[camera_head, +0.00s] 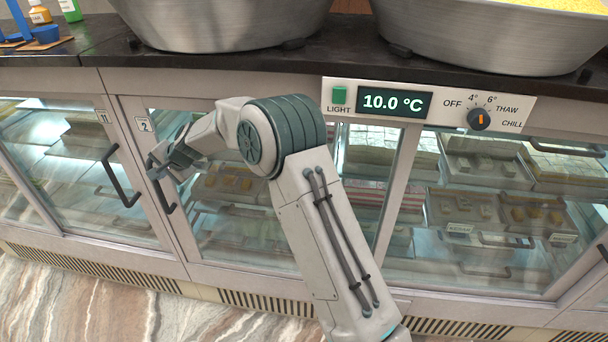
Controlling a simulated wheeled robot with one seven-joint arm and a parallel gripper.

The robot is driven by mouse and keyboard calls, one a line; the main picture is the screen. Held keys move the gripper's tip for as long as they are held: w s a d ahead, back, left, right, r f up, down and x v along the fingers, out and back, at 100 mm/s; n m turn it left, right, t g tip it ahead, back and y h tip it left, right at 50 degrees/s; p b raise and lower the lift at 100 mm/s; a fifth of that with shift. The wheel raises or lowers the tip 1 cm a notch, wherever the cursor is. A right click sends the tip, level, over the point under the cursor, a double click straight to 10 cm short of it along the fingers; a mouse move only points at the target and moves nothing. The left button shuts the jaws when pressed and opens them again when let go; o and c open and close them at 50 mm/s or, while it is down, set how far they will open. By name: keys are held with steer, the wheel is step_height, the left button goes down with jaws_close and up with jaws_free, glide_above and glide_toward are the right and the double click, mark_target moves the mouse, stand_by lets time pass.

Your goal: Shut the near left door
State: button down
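A glass-fronted display counter has a door labelled 1 (80,195) at the left and a door labelled 2 (205,262) to its right. Each has a pale frame. The door 1 handle (122,180) is a dark bar near its right edge. The door 2 handle (164,195) is a dark bar near its left edge. My gripper (158,166) is at the upper end of the door 2 handle; I cannot tell whether it touches it, or whether its fingers are open. My arm hides part of door 2. I cannot tell if either door stands slightly ajar.
A control panel (350,106) with a LIGHT button, a 10.0 °C display and a dial (479,119) sits above the doors. Large metal bowls stand on the dark countertop (330,54). Trays of sweets (495,212) lie behind glass. The marbled floor (90,305) in front is clear.

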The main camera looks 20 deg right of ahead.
steer(key=shift+s+f+b, duration=0.2)
steer(key=shift+s+b, duration=0.2)
steer(key=s+d+r+n+h+p, duration=0.1)
steer(key=s+d+r, duration=0.4)
steer(key=s+d, duration=0.25)
steer(key=s+d+r+n+g+h+p, duration=0.1)
steer(key=s+d+r+n+h, duration=0.1)
steer(key=s+d+r, duration=0.45)
steer(key=s+d+r+n+h+p, duration=0.1)
steer(key=s+d+r+p, duration=0.15)
steer(key=s+d, duration=0.6)
steer(key=s+d+n+g+h+p, duration=0.1)
steer(key=s+d, duration=0.5)
steer(key=s, duration=0.2)
steer(key=s+d+n+h+p, duration=0.2)
steer(key=s+d, duration=0.4)
steer(key=s, duration=0.3)
steer(key=shift+r+g+h, duration=0.3)
steer(key=shift+r+g, duration=0.1)
steer(key=shift+r, duration=0.05)
steer(key=shift+s, duration=0.1)
